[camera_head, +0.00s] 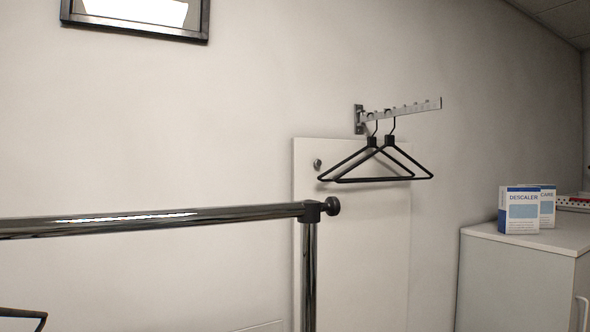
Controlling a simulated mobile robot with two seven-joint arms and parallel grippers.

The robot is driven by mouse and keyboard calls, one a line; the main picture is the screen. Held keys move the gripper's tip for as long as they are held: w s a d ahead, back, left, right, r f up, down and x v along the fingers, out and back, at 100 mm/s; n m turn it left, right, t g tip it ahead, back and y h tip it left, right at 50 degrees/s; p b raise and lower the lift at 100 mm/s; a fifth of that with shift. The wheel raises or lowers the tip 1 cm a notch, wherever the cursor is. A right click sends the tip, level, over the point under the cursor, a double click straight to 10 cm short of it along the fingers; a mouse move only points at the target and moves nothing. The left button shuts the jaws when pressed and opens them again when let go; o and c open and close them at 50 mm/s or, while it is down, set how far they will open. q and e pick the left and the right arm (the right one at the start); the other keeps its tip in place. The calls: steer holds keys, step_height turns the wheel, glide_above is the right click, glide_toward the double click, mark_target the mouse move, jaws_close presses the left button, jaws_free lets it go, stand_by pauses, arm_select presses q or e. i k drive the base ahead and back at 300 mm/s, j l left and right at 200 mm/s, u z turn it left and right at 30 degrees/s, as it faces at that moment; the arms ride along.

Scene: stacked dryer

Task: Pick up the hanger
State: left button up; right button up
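Two black hangers hang side by side by their hooks from a wall-mounted rail (400,110). The nearer hanger (345,163) overlaps the farther hanger (412,164) behind it. Part of another dark, thin frame (24,314) shows at the lower left edge; it is cut off, so I cannot tell whether it is a hanger. Neither of my grippers is in view.
A chrome clothes rack bar (150,222) crosses the left and middle, ending at a post (309,275) with a dark knob. A white panel (350,250) stands behind the hangers. A cabinet (515,275) at right carries boxes, including a descaler box (519,210).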

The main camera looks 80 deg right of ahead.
mark_target(389, 139)
steer(key=z, duration=3)
steer(key=l+u, duration=0.1)
steer(key=l, duration=0.3)
steer(key=k+l+u, duration=0.1)
steer(key=l, duration=0.25)
steer(key=l+u, duration=0.4)
steer(key=l, duration=0.65)
steer(key=i+l+u, duration=0.1)
steer(key=l+u, duration=0.15)
steer(key=l, duration=0.25)
steer(key=i+l+u, duration=0.1)
steer(key=l+u, duration=0.15)
steer(key=l, duration=0.25)
